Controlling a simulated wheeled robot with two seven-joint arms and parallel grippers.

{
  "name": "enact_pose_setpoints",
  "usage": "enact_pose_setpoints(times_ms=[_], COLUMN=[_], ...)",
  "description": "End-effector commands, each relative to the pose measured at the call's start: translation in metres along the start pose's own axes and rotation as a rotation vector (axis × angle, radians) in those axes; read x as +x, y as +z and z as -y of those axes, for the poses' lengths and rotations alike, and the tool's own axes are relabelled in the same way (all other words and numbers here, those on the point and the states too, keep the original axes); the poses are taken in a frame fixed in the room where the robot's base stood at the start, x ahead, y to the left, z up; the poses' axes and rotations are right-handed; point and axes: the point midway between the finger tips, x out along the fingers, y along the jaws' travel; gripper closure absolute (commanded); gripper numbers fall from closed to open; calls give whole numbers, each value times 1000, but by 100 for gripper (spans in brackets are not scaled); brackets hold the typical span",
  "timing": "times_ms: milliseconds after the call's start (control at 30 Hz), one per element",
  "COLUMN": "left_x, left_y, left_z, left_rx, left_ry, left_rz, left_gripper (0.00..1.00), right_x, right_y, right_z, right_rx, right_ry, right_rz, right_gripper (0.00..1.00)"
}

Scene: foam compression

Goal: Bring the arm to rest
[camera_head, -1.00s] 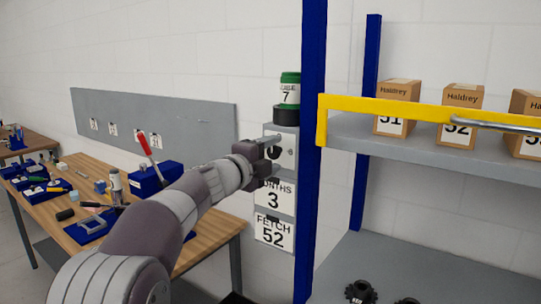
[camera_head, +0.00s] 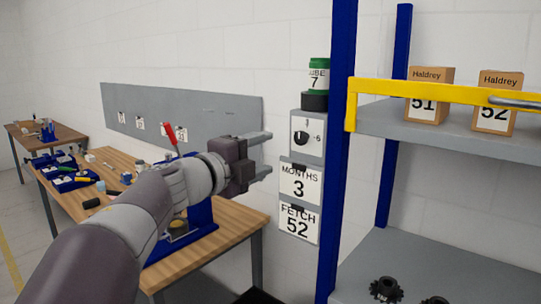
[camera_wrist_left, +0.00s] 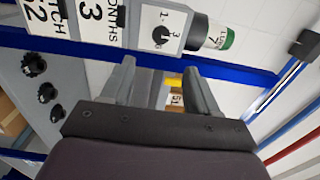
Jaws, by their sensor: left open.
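My left arm comes in from the lower left in the head view. Its gripper (camera_head: 262,155) is open and empty, held in the air in front of the wall, left of the grey panel with a black dial (camera_head: 301,137). In the left wrist view the two fingers (camera_wrist_left: 160,85) stand apart with nothing between them. The dial panel (camera_wrist_left: 160,30) shows beyond the fingertips there. My right gripper is not in view.
A blue shelf post (camera_head: 340,150) stands right of the panel. A yellow bar (camera_head: 440,92) fronts a shelf with boxes 51 (camera_head: 424,108) and 52 (camera_head: 494,118). A green-lidded can (camera_head: 317,75) sits above the panel. A wooden workbench (camera_head: 225,237) lies below the arm.

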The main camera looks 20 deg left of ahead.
Motion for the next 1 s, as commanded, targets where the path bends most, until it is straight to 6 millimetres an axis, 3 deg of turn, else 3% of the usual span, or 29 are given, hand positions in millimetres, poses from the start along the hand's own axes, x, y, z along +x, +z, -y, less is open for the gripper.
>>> enact_pose_setpoints(times_ms=[367, 433, 500, 567, 600, 700, 767, 800, 900, 1000], left_x=[0, 0, -5, -14, -22, -50, -71, -87, -130, -169], left_y=[1, 13, 44, 72, 84, 81, 63, 46, -8, -59], left_z=[0, 1, -15, -53, -90, -191, -248, -282, -351, -393], left_rx=[-4, -37, -198, -410, -568, -918, -1087, -1186, -1379, -1490], left_ry=[1, -6, -21, -4, 29, 169, 278, 356, 560, 738], left_rz=[4, 62, 215, 383, 497, 756, 891, 978, 1172, 1315], left_gripper=[40, 40, 40, 40, 40, 40, 40, 40, 40, 40], right_x=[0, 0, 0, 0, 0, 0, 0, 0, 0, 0], right_y=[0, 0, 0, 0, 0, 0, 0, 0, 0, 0], right_z=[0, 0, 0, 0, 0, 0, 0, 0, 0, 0], right_rx=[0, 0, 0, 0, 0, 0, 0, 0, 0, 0], right_ry=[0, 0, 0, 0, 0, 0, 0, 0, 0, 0], right_rz=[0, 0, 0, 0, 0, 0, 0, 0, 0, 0], right_gripper=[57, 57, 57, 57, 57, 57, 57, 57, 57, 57])
